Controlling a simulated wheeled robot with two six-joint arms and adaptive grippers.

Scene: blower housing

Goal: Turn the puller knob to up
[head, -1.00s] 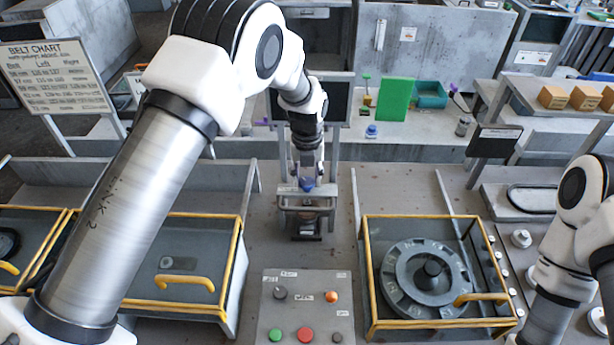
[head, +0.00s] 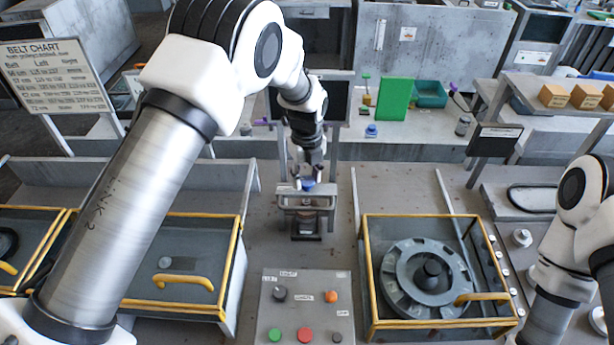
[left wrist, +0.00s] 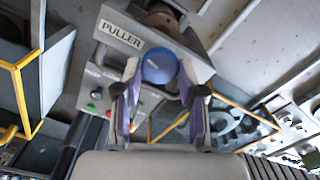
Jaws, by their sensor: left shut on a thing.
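The blue round puller knob (head: 308,185) is on top of the grey puller stand (head: 307,203) in the middle of the head view. In the left wrist view the knob (left wrist: 158,66) sits between the finger pads, beside a plate labelled PULLER (left wrist: 121,34). My left gripper (head: 307,176) reaches down from above and is shut on the knob, with one finger on either side. Any pointer mark on the knob is too small to make out. My right arm shows at the right edge, but its gripper is out of view.
A control panel (head: 284,319) with buttons and a small knob is in front of the stand. A yellow-framed guard box (head: 366,270) with a round housing is to the right. Another yellow-framed box (head: 236,250) is left. Bare bench lies around the stand.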

